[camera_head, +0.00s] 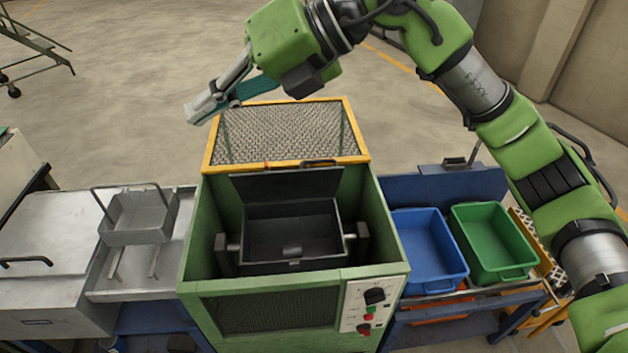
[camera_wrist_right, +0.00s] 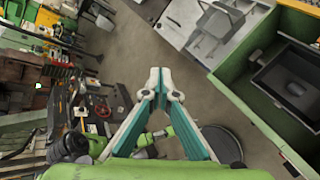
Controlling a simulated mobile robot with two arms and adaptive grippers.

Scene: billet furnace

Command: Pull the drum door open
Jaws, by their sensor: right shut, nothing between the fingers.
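The green machine (camera_head: 190,235) stands in the middle of the head view with its top open. Inside it is a dark box-shaped drum (camera_head: 262,265), held between side mounts. The drum's dark door panel (camera_head: 288,184) stands tilted up at the back, so the drum's inside shows; a small dark object (camera_head: 291,250) lies in it. The drum also shows at the right of the right wrist view (camera_wrist_right: 262,76). My right gripper (camera_head: 203,108) is shut and empty, beyond the machine's back left corner and apart from the door. It also shows in the right wrist view (camera_wrist_right: 161,97). My left gripper is not seen.
A yellow-framed mesh guard (camera_head: 285,130) stands behind the drum. A grey basket (camera_head: 140,215) rests on the metal bench at left. A blue bin (camera_head: 428,250) and a green bin (camera_head: 492,242) stand at right. Open floor (camera_head: 120,90) lies behind.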

